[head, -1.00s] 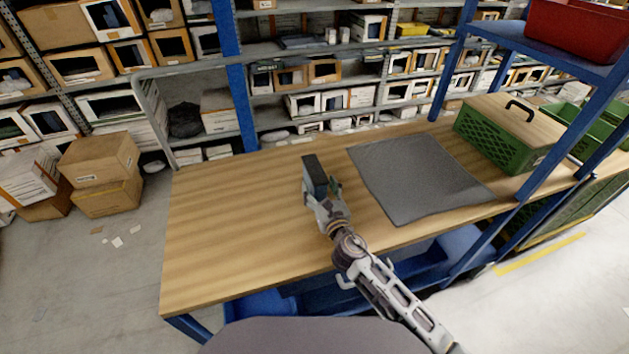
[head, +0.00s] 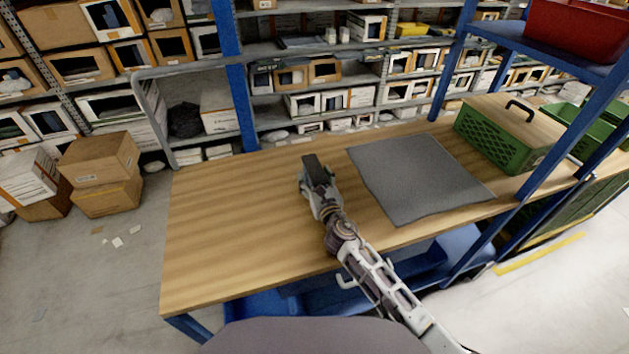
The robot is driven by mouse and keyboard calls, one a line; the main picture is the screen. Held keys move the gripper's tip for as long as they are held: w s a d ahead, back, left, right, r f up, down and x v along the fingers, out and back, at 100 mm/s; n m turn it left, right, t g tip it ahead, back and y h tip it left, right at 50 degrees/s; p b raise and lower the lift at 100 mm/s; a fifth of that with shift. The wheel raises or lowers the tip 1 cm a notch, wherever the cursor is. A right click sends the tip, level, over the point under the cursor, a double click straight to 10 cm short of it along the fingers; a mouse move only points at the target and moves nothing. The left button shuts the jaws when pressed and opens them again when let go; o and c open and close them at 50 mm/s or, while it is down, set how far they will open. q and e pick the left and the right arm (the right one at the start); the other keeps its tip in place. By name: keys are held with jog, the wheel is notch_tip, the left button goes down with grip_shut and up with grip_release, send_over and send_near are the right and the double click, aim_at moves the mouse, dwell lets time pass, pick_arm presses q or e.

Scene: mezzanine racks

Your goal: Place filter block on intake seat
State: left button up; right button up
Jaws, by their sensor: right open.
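A dark grey block (head: 311,162), which looks like the filter block, is at the far end of my right gripper (head: 316,182) over the wooden workbench. The gripper is open, with its fingers at the block's near side. It covers the block's lower part, so I cannot tell whether they touch or whether the block stands on the bench. I cannot make out a distinct intake seat. A flat grey mat (head: 420,178) lies on the bench just right of the gripper. My left gripper is not in view.
The workbench (head: 230,220) is bare to the left of the gripper. A green crate (head: 497,143) with a wooden lid and black handle stands at the right, near a blue rack post (head: 560,140). A red bin (head: 580,35) is on the shelf above. Loaded racks stand behind.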

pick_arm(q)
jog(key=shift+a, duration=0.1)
pick_arm(e)
jog(key=shift+c, duration=0.3)
jog(key=c, duration=1.2)
jog(key=shift+r, duration=0.15)
jog(key=shift+r+p, duration=0.3)
jog(key=shift+r, duration=0.1)
jog(key=shift+r+p, duration=0.4)
jog(key=shift+r, duration=0.45)
notch_tip(320, 180, up, 6)
jog(key=shift+r+p, duration=0.2)
jog(key=shift+p, duration=0.8)
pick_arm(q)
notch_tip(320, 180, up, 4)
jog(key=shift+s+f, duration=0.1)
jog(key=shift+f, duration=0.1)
pick_arm(e)
jog(key=shift+r, duration=0.4)
